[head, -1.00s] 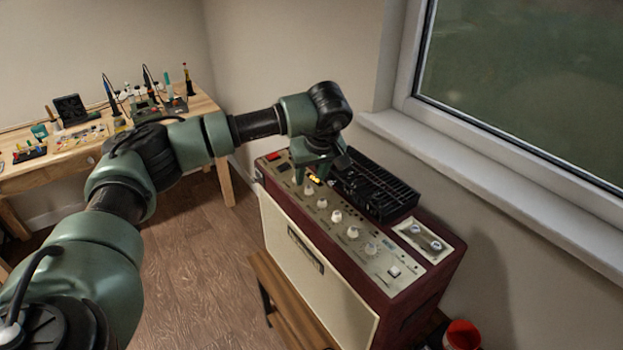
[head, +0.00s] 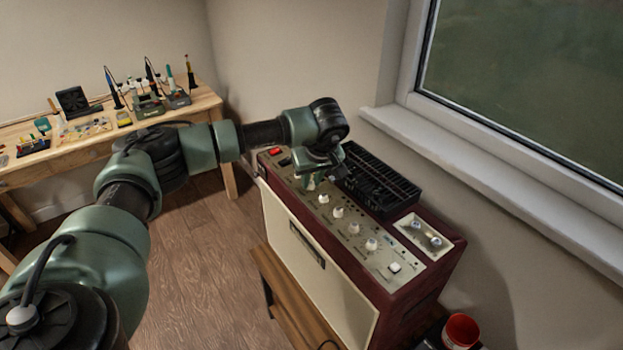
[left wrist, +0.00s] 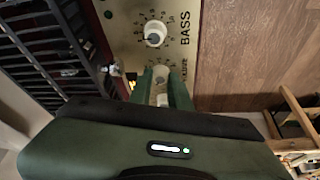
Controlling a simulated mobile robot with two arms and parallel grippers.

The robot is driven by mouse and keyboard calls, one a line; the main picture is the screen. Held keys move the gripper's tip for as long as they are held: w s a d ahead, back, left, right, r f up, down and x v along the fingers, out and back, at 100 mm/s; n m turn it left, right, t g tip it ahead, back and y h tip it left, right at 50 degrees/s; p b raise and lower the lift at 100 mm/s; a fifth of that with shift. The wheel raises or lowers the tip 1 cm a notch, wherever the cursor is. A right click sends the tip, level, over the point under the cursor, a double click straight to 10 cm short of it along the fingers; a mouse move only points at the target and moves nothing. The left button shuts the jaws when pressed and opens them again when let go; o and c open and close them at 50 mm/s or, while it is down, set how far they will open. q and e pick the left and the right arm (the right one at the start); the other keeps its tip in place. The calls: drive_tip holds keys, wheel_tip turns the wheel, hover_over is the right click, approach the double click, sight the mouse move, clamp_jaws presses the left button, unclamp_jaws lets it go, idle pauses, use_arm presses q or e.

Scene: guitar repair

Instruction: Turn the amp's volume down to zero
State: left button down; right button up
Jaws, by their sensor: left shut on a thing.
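The amp (head: 391,308) is a dark red box with a cream front and a beige control panel on top. My left gripper (head: 311,183) points down at the far end of its knob row. In the left wrist view, the gripper (left wrist: 162,88) is shut on a pale knob (left wrist: 161,74), with a finger on each side. The label beside this knob is partly hidden; its last letters look like those of "volume". The bass knob (left wrist: 155,33), white on a numbered scale, stands free beside it. The held knob's setting cannot be read. My right gripper is not in view.
A black slatted grille (head: 380,182) lies beside the knob row. A red switch (head: 276,151) sits at the panel's far end. The window sill (head: 480,163) runs along the right. A workbench (head: 75,155) with tools stands at the back left. A red cup (head: 461,331) stands front right.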

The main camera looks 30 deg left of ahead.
use_arm(q)
drive_tip(key=n, duration=0.1)
drive_tip(key=n+g+b, duration=0.1)
drive_tip(key=n, duration=0.1)
drive_tip(key=shift+w+d+n+y, duration=0.1)
drive_tip(key=shift+w+n+y, duration=0.05)
drive_tip(key=shift+n+y, duration=0.15)
drive_tip(key=n+g+b, duration=0.1)
drive_tip(key=n, duration=0.2)
drive_tip(key=shift+w+n+g, duration=0.1)
drive_tip(key=shift+n+g, duration=0.2)
drive_tip(key=n, duration=0.2)
drive_tip(key=n+g, duration=0.1)
drive_tip(key=n, duration=0.1)
drive_tip(key=n+g, duration=0.1)
drive_tip(key=n, duration=0.1)
drive_tip(key=shift+w+b, duration=0.25)
drive_tip(key=shift+b, duration=0.15)
drive_tip(key=shift+w+n+g+h+b, duration=0.1)
drive_tip(key=shift+n+g+h+b, duration=0.25)
drive_tip(key=shift+n, duration=0.8)
drive_tip(key=shift+n+g+h+b, duration=0.35)
drive_tip(key=shift+n, duration=0.8)
drive_tip(key=shift+a, duration=0.2)
drive_tip(key=shift+r, duration=0.1)
drive_tip(key=c, duration=1.3)
unclamp_jaws()
